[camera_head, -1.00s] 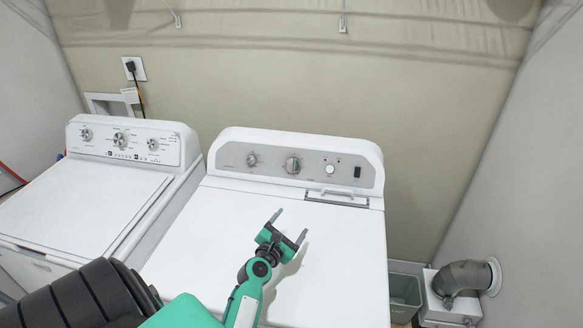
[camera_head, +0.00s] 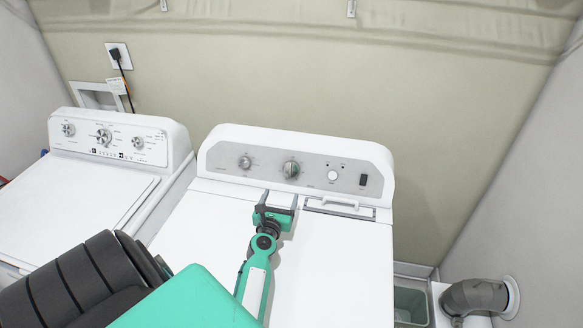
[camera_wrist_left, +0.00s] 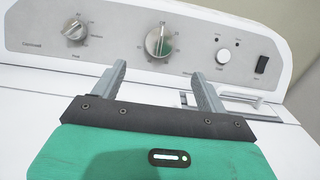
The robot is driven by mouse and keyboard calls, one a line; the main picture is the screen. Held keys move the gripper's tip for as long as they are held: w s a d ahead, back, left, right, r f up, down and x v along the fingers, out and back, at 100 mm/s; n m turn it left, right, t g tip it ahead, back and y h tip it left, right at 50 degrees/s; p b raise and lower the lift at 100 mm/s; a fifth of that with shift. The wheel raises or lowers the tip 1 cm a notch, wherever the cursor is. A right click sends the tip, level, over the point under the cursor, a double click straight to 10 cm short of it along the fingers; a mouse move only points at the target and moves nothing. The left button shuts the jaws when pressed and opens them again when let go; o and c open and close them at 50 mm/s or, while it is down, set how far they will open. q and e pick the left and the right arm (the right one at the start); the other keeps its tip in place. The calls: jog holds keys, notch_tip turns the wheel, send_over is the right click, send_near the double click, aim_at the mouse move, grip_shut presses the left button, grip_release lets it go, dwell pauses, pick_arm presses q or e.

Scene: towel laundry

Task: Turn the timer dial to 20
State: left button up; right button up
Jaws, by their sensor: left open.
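The timer dial (camera_head: 291,169) is a round silver knob with a green-tinted face, in the middle of the right machine's grey control panel. In the left wrist view the dial (camera_wrist_left: 159,42) stands beyond and above my fingertips, between them. My left gripper (camera_head: 280,196) is open and empty over the machine's white top, just in front of the panel. In the left wrist view its two grey fingers (camera_wrist_left: 158,72) point toward the panel and are apart from the dial. My right gripper is not in view.
A smaller knob (camera_head: 245,162) sits left of the dial; a white button (camera_head: 333,175) and a black switch (camera_head: 363,179) sit right. A lint-trap handle (camera_head: 340,203) lies at the top's back edge. The left machine (camera_head: 108,139) stands alongside. The white top is otherwise clear.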

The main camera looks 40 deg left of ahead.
aim_at(290, 171)
pick_arm(q)
jog(key=shift+w+a+r, duration=0.2)
jog(key=shift+w, duration=0.2)
jog(key=x, duration=0.4)
jog(key=shift+w+a+r, duration=0.1)
jog(key=shift+w, duration=0.05)
jog(key=b+x, duration=0.1)
jog(key=x, duration=0.4)
jog(key=shift+w+a+b, duration=0.15)
jog(key=shift+w+b, duration=0.1)
jog(key=shift+b, duration=0.05)
jog(key=shift+x, duration=0.85)
jog(key=c, duration=1)
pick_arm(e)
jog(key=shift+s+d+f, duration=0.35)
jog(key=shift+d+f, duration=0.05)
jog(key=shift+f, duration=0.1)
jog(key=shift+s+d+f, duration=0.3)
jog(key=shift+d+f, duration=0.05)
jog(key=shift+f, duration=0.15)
